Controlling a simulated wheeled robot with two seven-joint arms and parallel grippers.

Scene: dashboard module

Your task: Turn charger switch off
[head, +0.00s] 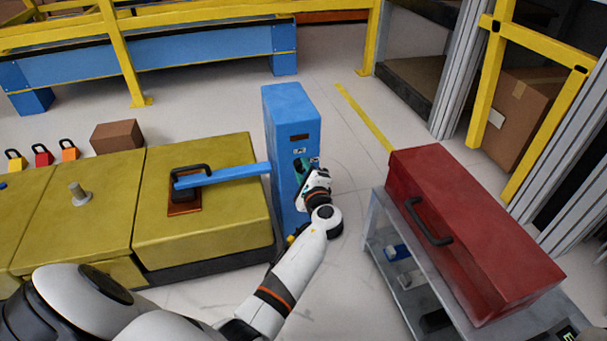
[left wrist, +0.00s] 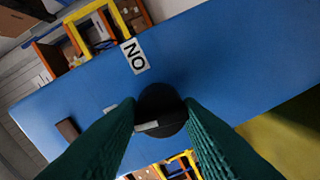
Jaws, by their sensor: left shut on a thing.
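The charger is a tall blue box (head: 288,105) standing upright on the floor in the middle of the head view. Its front fills much of the left wrist view (left wrist: 230,70). A white label (left wrist: 134,56) with the letters O and N shows there, turned over. The switch is a round black knob (left wrist: 161,104) with a pale bar mark on its left side. My left gripper (head: 303,172) is at the charger's front; its green fingers (left wrist: 160,118) are shut on the knob from both sides. In the head view the gripper hides the knob. My right gripper is not in view.
A yellow box (head: 225,225) with a black handle stands left of the charger, and a blue bar (head: 225,176) spans between them. A red toolbox (head: 480,240) lies on a grey cart (head: 392,285) to the right. Open floor lies behind the charger.

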